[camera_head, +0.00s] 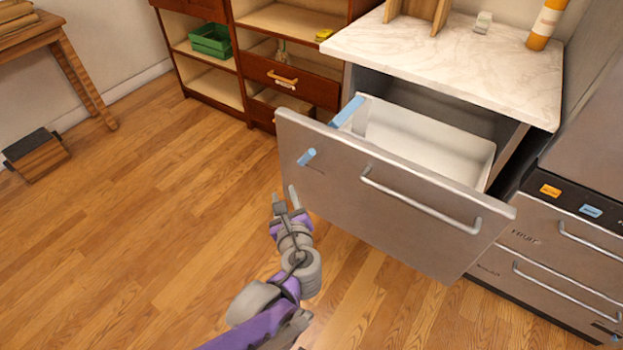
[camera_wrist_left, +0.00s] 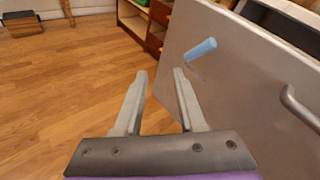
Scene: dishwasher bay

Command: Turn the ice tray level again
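A pulled-out drawer (camera_head: 400,195) has a grey front and a white inner bin. A light blue part, which looks like the ice tray (camera_head: 347,112), lies along the bin's left side. Its tilt is hard to tell from here. A light blue peg-like handle (camera_head: 306,157) sticks out of the drawer front at upper left; it also shows in the left wrist view (camera_wrist_left: 200,49). My left gripper (camera_head: 284,194) is open and empty, below and left of the blue handle, not touching it. The left wrist view shows its two fingers apart (camera_wrist_left: 160,75). My right gripper is not in view.
A metal bar handle (camera_head: 420,206) runs across the drawer front. A marble counter (camera_head: 450,60) overhangs the drawer. Labelled drawers (camera_head: 560,250) stand at right, a wooden shelf (camera_head: 255,75) with a green crate (camera_head: 211,40) behind.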

